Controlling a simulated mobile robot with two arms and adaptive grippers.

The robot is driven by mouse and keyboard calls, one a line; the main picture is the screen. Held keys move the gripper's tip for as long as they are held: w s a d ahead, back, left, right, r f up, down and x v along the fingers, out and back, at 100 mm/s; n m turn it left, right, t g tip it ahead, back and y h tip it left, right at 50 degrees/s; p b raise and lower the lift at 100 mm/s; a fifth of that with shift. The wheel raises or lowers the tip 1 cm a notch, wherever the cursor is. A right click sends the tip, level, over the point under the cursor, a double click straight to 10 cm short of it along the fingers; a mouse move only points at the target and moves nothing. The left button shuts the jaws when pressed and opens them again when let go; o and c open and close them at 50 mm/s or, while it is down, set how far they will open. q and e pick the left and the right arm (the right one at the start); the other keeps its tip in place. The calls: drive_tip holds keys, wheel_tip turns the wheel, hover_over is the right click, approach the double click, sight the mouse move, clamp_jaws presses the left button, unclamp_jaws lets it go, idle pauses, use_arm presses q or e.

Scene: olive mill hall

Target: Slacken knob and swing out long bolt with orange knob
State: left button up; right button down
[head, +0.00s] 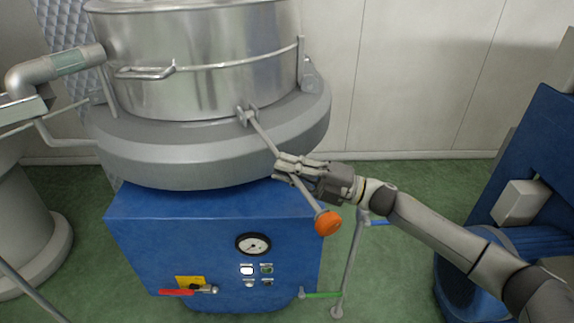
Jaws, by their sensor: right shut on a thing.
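The long bolt (264,136) is a grey metal rod. Its upper end sits at a small bracket (246,115) on the side of the steel drum (205,80). It slants outward, down and to the right, away from the drum wall. The orange knob (327,223) is at its lower, outer end. My right gripper (287,169) comes in from the right and is shut on the rod of the long bolt, above the knob. The fingers partly hide the rod there. The orange knob is clear of the gripper. My left gripper is not in view.
A blue cabinet (190,230) with a gauge (253,244), buttons and a red-handled valve (188,290) stands below the grey ring (200,155). A pipe (55,68) joins the drum at left. Blue machinery (530,150) stands at right.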

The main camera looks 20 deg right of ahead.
drive_tip(key=shift+r+m+h+p, duration=0.5)
drive_tip(key=shift+r+m+p, duration=0.1)
drive_tip(key=shift+r+p, duration=1)
drive_tip(key=shift+f, duration=0.1)
drive_tip(key=c, duration=1.5)
unclamp_jaws()
drive_tip(key=shift+d+f, duration=0.1)
drive_tip(key=v, duration=1.2)
